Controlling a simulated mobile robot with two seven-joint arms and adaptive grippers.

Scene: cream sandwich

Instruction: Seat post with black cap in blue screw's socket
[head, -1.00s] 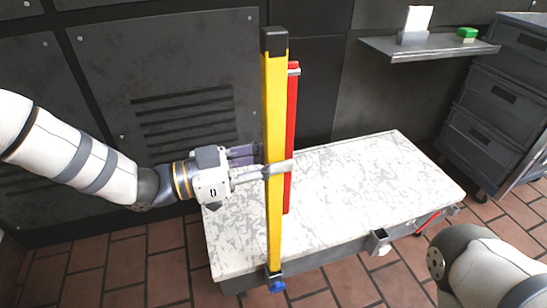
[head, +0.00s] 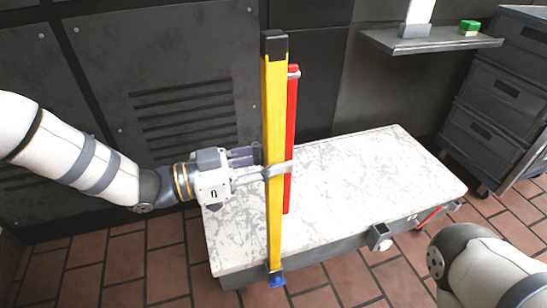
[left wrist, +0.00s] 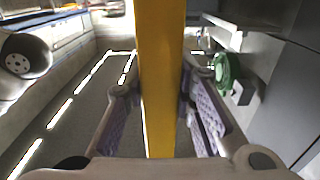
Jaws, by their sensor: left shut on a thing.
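The tall yellow post (head: 274,120) with a black cap (head: 275,45) stands about upright at the table's front edge. My left gripper (head: 278,171) is shut on it around mid-height. The left wrist view shows the yellow post (left wrist: 160,80) between the two purple-padded fingers. The post's lower end is at a small grey socket (head: 275,270) with a blue screw (head: 277,282). I cannot tell how deep it sits, if at all inside. My right gripper is outside the views; only part of my right arm shows.
A red post (head: 291,135) stands close behind the yellow one. The speckled white table (head: 370,180) has a bare top and another grey socket (head: 379,237) on its front. A wall shelf (head: 430,43) holds a green block (head: 469,27). Grey drawers (head: 490,105) stand at right.

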